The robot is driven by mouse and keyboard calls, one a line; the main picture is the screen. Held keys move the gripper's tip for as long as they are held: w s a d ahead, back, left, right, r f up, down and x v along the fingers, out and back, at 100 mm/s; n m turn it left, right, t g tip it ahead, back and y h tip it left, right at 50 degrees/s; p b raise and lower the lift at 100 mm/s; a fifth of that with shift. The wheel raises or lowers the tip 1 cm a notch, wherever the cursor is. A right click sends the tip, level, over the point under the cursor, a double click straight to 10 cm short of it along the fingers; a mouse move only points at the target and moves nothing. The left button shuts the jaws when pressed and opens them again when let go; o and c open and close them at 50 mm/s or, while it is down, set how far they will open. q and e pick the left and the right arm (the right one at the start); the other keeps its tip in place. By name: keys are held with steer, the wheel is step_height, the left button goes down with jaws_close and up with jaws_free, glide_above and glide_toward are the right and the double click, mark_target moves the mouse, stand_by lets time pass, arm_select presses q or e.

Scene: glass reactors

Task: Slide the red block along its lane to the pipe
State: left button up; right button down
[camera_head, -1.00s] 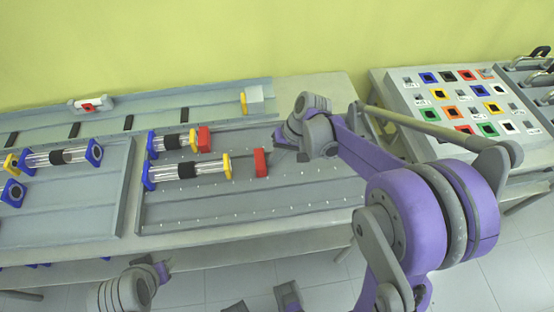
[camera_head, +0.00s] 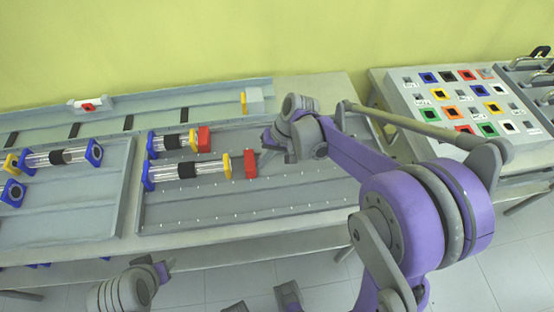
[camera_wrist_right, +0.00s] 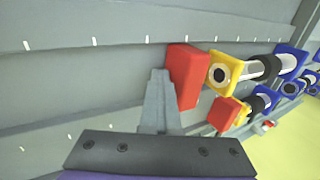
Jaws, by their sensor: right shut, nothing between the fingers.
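The front red block (camera_head: 250,164) stands in its lane on the grey tray, to the right of the front glass pipe (camera_head: 205,170). A small gap shows between the block and the pipe's yellow end flange (camera_head: 227,167). My right gripper (camera_head: 267,146) is shut and empty, just right of the block. In the right wrist view the shut fingers (camera_wrist_right: 158,98) are beside the red block (camera_wrist_right: 187,77), seemingly against its side; the yellow flange (camera_wrist_right: 223,72) is just beyond it. My left gripper (camera_head: 160,271) is low at the left, its fingers unclear.
A second red block (camera_head: 204,139) stands by the yellow end of the rear pipe (camera_head: 172,142). More pipes lie in the left tray. A sloped panel with coloured squares (camera_head: 440,95) is at the right. The lane right of my gripper is clear.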

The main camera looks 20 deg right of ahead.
mark_target(252, 162)
steer(key=shift+w+a, duration=0.2)
steer(key=shift+a, duration=0.7)
steer(key=shift+a, duration=0.2)
steer(key=shift+w+a, duration=0.2)
steer(key=shift+a, duration=0.4)
steer(key=shift+d, duration=0.25)
steer(key=shift+s+d, duration=0.15)
steer(key=shift+d, duration=0.4)
steer(key=shift+s+d, duration=0.15)
steer(key=shift+d, duration=0.35)
